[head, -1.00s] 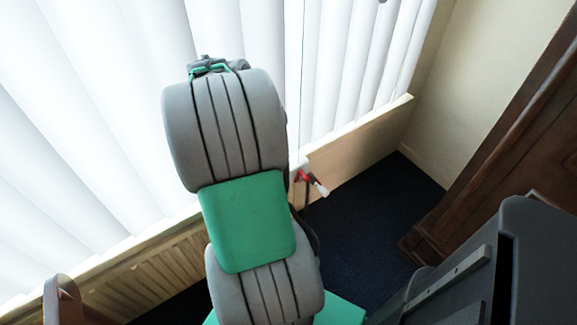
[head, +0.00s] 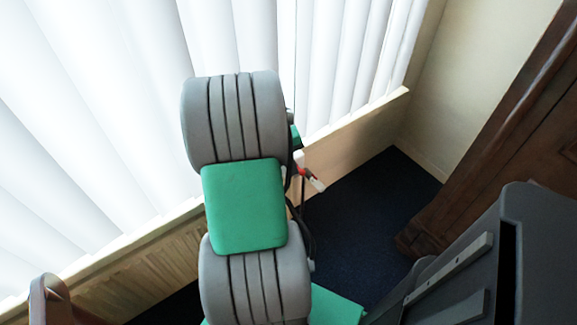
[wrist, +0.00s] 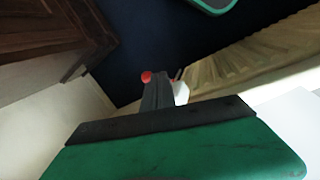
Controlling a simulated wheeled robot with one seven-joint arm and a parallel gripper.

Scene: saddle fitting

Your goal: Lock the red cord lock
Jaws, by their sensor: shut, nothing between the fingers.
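The red cord lock (head: 302,170) is small in the head view, just right of my arm, with a pale piece below it and a dark cord or stand nearby. In the wrist view a round red knob (wrist: 146,77) shows left of my gripper's fingers, and a bit of red and a white piece (wrist: 181,93) show on their right. My gripper (wrist: 157,75) is shut and empty, its dark fingers in front of the middle of the lock. I cannot tell whether they touch it. In the head view my arm hides most of the gripper.
White vertical blinds (head: 110,100) and a pale sill board (head: 350,135) lie behind. A dark wooden cabinet (head: 480,140) and a dark grey boxy thing (head: 450,270) stand at the right. A brown wooden piece (head: 50,300) is at lower left. Dark blue floor (head: 365,205) is clear between.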

